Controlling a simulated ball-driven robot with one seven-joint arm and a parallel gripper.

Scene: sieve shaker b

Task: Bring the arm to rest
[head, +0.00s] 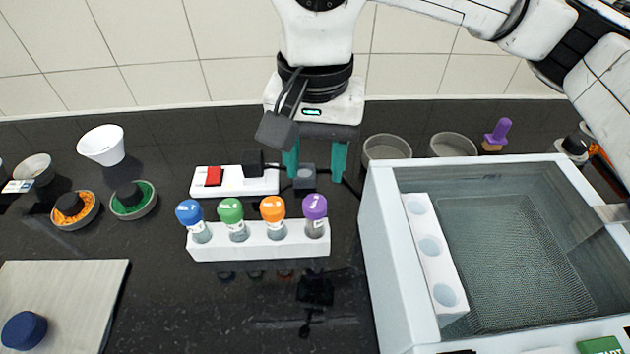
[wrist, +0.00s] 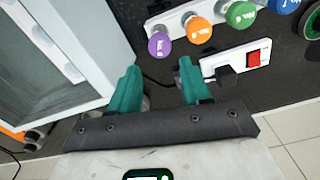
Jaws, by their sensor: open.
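My gripper (head: 315,162) is open, with its two teal fingers spread apart and pointing down behind the vial rack. A small dark block (head: 305,179) shows between and below the fingers in the head view; I cannot tell whether it stands on the counter behind them. In the wrist view the fingers (wrist: 158,88) are apart with nothing held between them. My white arm reaches in from the upper right and hangs down at the top middle of the head view.
A white rack (head: 258,246) with several capped vials stands in front of my gripper. A power strip (head: 232,182) with a red switch and black plug is to its left. A large open basin (head: 382,265) stands right. Bowls sit behind; the front middle counter is clear.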

